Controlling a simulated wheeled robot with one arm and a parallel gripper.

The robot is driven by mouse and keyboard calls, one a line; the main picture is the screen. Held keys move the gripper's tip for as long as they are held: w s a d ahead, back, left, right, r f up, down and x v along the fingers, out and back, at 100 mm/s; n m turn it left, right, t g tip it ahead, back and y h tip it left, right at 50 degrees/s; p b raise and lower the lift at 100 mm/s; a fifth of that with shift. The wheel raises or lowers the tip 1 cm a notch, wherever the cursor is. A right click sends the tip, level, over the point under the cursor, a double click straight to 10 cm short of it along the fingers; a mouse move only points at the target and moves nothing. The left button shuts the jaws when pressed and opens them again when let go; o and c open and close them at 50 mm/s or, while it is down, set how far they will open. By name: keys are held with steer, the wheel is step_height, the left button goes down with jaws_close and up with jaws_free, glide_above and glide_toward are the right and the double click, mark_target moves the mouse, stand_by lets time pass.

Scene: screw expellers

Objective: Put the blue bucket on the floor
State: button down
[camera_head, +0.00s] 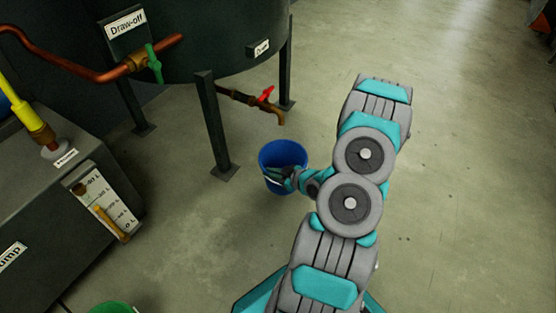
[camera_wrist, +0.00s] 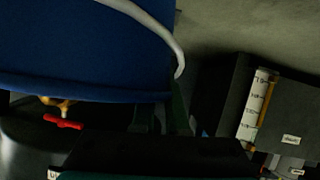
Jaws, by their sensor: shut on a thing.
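The blue bucket (camera_head: 283,153) is near the middle of the head view, roughly upright with its open top showing. My gripper (camera_head: 281,174) is at its near side and shut on it; whether it grips the rim or the handle is hard to tell. In the wrist view the bucket's blue wall (camera_wrist: 75,50) fills the upper left, with its pale handle (camera_wrist: 153,22) curving across it. The fingertips are not clear there. I cannot tell whether the bucket's base touches the floor (camera_head: 450,190).
A dark tank (camera_head: 200,45) on legs stands behind, with a green-handled draw-off valve (camera_head: 153,63) and a red-handled drain tap (camera_head: 266,94). A grey box with a gauge (camera_head: 103,200) is at left. Something green (camera_head: 113,307) shows at the bottom edge.

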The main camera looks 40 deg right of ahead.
mark_target(279, 153)
steer(key=shift+s+d+r+p, duration=0.35)
steer(key=shift+d+r+p, duration=0.2)
steer(key=shift+p, duration=0.7)
steer(key=shift+m, duration=0.3)
steer(key=shift+w+d+f+p, duration=0.2)
steer(key=shift+w+d+f, duration=0.95)
steer(key=shift+w, duration=1.15)
steer(key=shift+w+d+f+p, duration=0.15)
steer(key=shift+w+d+f, duration=0.65)
steer(key=shift+w+d, duration=1.1)
steer(key=shift+w+d+f+p, duration=0.2)
steer(key=shift+w+d+f, duration=0.75)
steer(key=shift+w, duration=1.7)
steer(key=shift+f, duration=0.15)
steer(key=c, duration=0.9)
jaws_free()
